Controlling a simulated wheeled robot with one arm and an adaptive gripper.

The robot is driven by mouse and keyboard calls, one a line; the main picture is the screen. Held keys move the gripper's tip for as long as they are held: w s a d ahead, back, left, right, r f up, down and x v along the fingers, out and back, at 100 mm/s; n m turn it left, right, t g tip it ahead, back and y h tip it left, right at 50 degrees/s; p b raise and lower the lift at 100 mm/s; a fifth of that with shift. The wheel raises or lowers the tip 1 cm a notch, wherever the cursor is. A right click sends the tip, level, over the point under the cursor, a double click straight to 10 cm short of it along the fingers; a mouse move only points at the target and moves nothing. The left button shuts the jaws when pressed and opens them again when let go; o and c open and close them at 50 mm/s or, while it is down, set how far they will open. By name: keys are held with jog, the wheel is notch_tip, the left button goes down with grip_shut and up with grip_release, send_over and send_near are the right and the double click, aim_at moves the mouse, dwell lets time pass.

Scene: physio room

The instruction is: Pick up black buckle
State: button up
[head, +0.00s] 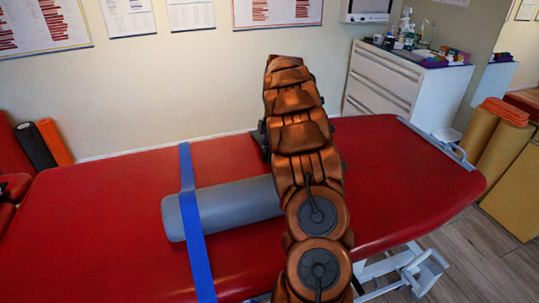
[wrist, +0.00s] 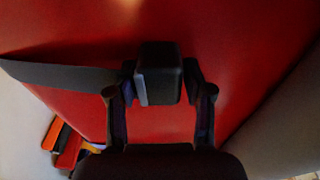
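In the wrist view a black block-shaped thing, which I take for the black buckle (wrist: 162,72), sits between the fingertips of my gripper (wrist: 160,82). A finger lies against each side of it, with no clear gap. Its left face is lighter grey. Red surface shows behind it; I cannot tell whether it touches that surface. In the head view my arm hides the buckle and most of the gripper.
The red treatment table (head: 95,220) carries a grey roll (head: 240,206) with a blue strap (head: 195,240) across it. A dark band (wrist: 60,76) runs left of the gripper in the wrist view. A white drawer cabinet (head: 385,82) stands behind the table. The table's left part is clear.

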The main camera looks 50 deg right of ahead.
jog(key=c, duration=0.8)
jog(key=shift+r, duration=0.1)
